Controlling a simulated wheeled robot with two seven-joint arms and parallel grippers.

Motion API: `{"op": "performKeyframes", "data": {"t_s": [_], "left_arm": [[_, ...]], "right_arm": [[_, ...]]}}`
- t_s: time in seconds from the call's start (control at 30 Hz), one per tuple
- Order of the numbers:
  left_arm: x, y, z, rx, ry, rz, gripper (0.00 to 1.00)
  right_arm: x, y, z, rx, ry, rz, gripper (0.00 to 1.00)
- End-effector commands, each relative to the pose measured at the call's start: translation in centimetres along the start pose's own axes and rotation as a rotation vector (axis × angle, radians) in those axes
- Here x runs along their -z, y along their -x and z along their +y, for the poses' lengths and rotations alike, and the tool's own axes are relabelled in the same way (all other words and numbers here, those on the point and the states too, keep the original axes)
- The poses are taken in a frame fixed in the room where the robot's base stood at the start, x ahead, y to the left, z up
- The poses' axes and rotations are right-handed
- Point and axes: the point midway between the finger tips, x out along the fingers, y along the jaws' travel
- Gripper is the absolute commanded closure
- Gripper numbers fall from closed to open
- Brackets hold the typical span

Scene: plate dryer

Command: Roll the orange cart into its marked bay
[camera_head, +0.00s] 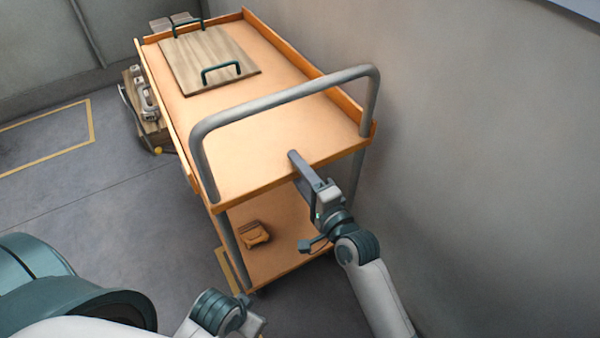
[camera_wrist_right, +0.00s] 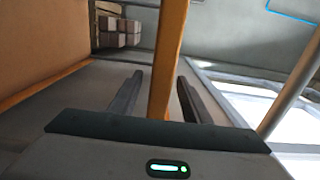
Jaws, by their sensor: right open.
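The orange cart (camera_head: 285,168) stands along the wall, with a grey tubular handle (camera_head: 285,95) over its near end and a lower shelf (camera_head: 275,255). My right gripper (camera_head: 302,172) is open at the cart's near edge, below the handle. In the right wrist view an orange strip of the cart (camera_wrist_right: 168,60) shows between its two fingers (camera_wrist_right: 160,95); contact cannot be told. My left gripper (camera_head: 248,322) is partly in view at the bottom, its jaws unclear. A yellow floor outline (camera_head: 92,120) is at the left; another yellow line (camera_head: 226,268) runs partly hidden under the cart.
A wooden board with two green handles (camera_head: 208,62) lies on the cart top. A small brown object (camera_head: 254,234) sits on the lower shelf. A wooden item with grey fittings (camera_head: 148,110) stands left of the cart. The grey wall (camera_head: 480,150) is close on the right. Floor at left is clear.

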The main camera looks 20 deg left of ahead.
Motion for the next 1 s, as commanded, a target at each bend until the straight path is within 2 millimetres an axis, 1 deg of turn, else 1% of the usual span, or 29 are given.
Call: {"op": "performKeyframes", "data": {"t_s": [0.07, 0.1, 0.17, 0.2, 0.27, 1.0], "left_arm": [[0.00, 0.01, -0.01, 0.000, 0.000, 0.000, 0.69], [0.00, 0.00, -0.02, 0.000, 0.000, 0.000, 0.69], [0.01, 0.00, -0.02, 0.000, 0.000, 0.001, 0.69], [0.01, -0.01, -0.02, 0.000, 0.000, 0.000, 0.69], [0.00, -0.03, -0.02, 0.000, 0.000, 0.000, 0.69], [0.10, -0.19, -0.02, 0.000, 0.000, 0.000, 0.69]], "right_arm": [[0.01, 0.01, -0.01, 0.000, 0.000, 0.000, 0.56], [0.01, 0.02, -0.01, 0.000, 0.000, 0.000, 0.61], [0.00, 0.02, -0.01, 0.000, 0.000, 0.000, 0.75], [0.00, 0.02, -0.01, 0.000, 0.000, 0.000, 0.85], [0.01, 0.02, 0.00, 0.000, 0.000, 0.000, 0.99], [-0.01, 0.06, 0.12, -0.002, 0.000, 0.000, 1.00]]}}
